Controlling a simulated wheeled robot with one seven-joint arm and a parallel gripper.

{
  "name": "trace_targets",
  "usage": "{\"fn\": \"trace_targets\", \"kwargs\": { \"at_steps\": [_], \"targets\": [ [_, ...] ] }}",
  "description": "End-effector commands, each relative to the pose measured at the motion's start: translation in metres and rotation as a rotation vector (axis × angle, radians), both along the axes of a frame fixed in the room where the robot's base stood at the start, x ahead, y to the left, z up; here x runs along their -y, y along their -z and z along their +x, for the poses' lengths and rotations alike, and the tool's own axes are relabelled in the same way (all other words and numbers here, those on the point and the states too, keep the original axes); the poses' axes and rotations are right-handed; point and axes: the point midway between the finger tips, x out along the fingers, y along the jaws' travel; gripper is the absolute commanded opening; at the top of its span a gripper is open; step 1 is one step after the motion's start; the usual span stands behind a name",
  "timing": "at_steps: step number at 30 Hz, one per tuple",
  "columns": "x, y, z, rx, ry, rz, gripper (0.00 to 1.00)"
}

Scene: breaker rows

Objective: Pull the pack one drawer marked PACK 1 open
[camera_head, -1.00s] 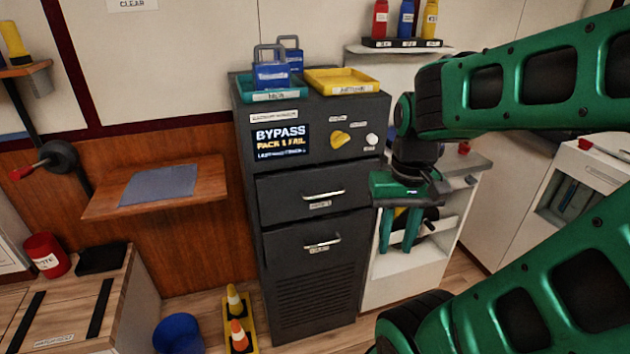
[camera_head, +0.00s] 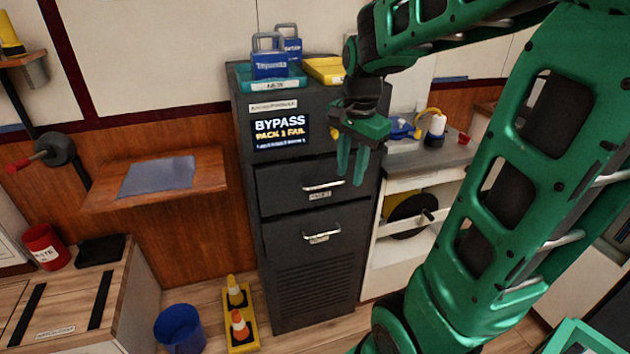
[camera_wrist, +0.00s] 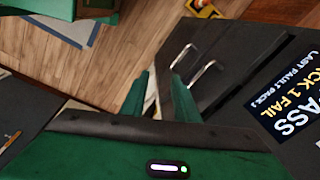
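A dark grey cabinet (camera_head: 315,290) stands in the middle of the head view with two shut drawers. The upper drawer (camera_head: 285,190) has a silver bar handle (camera_head: 323,186); the lower drawer (camera_head: 285,240) has another (camera_head: 322,237). Their small labels are too small to read, so I cannot tell which says PACK 1. My gripper (camera_head: 351,168) is open and empty, in front of the cabinet's right side, to the right of and slightly above the upper handle, not on it. In the wrist view, my gripper's fingers (camera_wrist: 159,97) are apart; both handles show beyond them, the upper one (camera_wrist: 203,73) nearer the screen.
The cabinet screen (camera_head: 280,131) reads BYPASS, PACK 1 FAIL. A teal tray (camera_head: 270,82) with blue padlock-like items and a yellow tray (camera_head: 324,70) sit on top. A wooden shelf (camera_head: 208,180) is at left. A blue bin (camera_head: 180,328) and small cones (camera_head: 240,325) stand on the floor.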

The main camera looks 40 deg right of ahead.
Motion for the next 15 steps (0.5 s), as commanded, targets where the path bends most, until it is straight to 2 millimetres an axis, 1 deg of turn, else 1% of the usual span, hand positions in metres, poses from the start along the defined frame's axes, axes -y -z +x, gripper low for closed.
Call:
{"fn": "trace_targets", "kwargs": {
  "at_steps": [1,3,6,10,12,15],
  "targets": [
    [-0.001,-0.001,0.021,0.016,0.076,0.007,0.28],
    [-0.002,-0.003,0.044,0.039,0.185,0.020,0.28],
    [-0.004,-0.005,0.071,0.067,0.309,0.040,0.28],
    [-0.007,-0.006,0.093,0.088,0.414,0.059,0.28],
    [-0.008,-0.006,0.099,0.095,0.443,0.065,0.28],
    [-0.009,-0.002,0.103,0.098,0.460,0.070,0.28]
  ]
}}
